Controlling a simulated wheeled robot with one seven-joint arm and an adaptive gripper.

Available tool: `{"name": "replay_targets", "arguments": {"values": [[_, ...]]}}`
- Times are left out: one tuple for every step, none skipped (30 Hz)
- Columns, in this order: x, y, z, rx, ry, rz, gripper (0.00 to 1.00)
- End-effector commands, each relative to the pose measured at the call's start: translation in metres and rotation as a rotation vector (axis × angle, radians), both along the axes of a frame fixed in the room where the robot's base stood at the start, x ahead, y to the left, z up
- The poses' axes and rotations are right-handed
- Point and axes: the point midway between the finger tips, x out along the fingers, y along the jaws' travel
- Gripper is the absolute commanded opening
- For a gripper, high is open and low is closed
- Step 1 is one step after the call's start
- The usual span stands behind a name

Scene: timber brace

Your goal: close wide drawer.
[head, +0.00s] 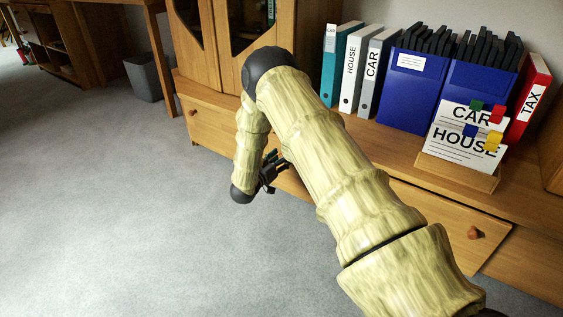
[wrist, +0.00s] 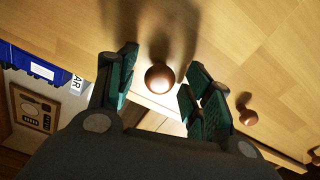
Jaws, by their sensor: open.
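The wide drawer (head: 435,212) is in the low wooden cabinet. Its front seems to run along the cabinet behind my arm and stands out at the right end. A round knob (head: 475,233) shows near its right end, another knob (head: 193,112) at the left. My arm hides the middle. My gripper (head: 268,172) is low in front of the cabinet, near the front's middle. In the wrist view, my gripper (wrist: 160,85) is open, with a brown knob (wrist: 159,78) between its fingertips as seen; contact cannot be told. The wooden face (wrist: 235,45) carries the gripper's shadow.
Binders (head: 352,70), blue file boxes (head: 412,88) and a card holder (head: 458,172) stand on the cabinet top. A glass-doored cupboard (head: 222,50) is behind. A grey bin (head: 145,77) stands at the back left. The carpet (head: 110,210) at left is clear.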

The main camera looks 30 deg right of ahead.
Motion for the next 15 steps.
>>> {"name": "replay_targets", "arguments": {"values": [[0.0012, -0.0032, -0.0012, 0.0, -0.001, 0.0, 0.51], [0.0018, -0.0044, -0.0009, 0.0, 0.0, 0.0, 0.51], [0.0024, -0.0056, -0.0006, 0.0, 0.0, 0.0, 0.51], [0.0026, -0.0063, -0.0003, 0.0, 0.0, 0.0, 0.51], [0.0029, -0.0068, -0.0001, 0.0, 0.0, 0.0, 0.51], [0.0031, -0.0072, 0.0002, 0.0, 0.001, 0.001, 0.51], [0.0032, -0.0073, 0.0004, 0.0, 0.001, 0.001, 0.51], [0.0033, -0.0074, 0.0005, 0.0, 0.001, 0.001, 0.51], [0.0033, -0.0074, 0.0006, 0.0, 0.001, 0.001, 0.51], [0.0033, -0.0073, 0.0006, 0.0, 0.001, 0.001, 0.51], [0.0033, -0.0073, 0.0006, 0.0, 0.001, 0.001, 0.51], [0.0032, -0.0072, 0.0006, 0.0, 0.001, 0.001, 0.51], [0.0032, -0.0072, 0.0006, 0.0, 0.001, 0.001, 0.51], [0.0032, -0.0071, 0.0005, 0.0, 0.001, 0.001, 0.45], [0.0033, -0.0071, 0.0005, 0.0, 0.001, 0.001, 0.38]]}}
